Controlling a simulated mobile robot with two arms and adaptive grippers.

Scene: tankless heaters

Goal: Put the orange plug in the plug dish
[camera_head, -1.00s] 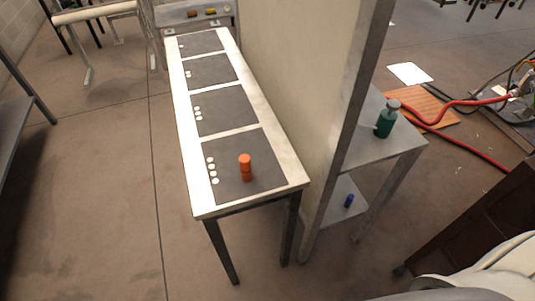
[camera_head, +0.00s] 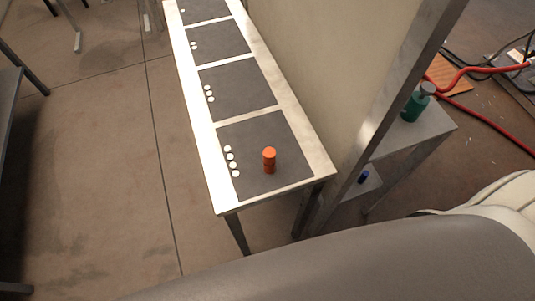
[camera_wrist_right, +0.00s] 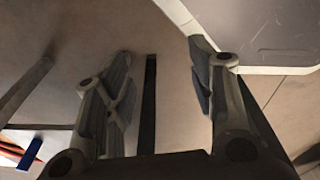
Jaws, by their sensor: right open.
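The orange plug (camera_head: 269,160) is an upright orange cylinder with a dark ring round its middle. It stands on the nearest dark square of the long, narrow table in the head view. I cannot make out a plug dish in the current views. My right gripper (camera_wrist_right: 160,80) shows in the right wrist view with its two fingers wide apart and nothing between them, over bare floor. It does not show in the head view, and the plug does not show in the wrist view. My left gripper is in neither view.
The long table (camera_head: 318,162) has several dark squares with white dots. A tall panel (camera_head: 330,70) borders its right side. Beyond it, a small shelf (camera_head: 432,122) holds a green bottle (camera_head: 414,106) and, lower, a blue item (camera_head: 363,177). Open floor (camera_head: 110,170) lies left.

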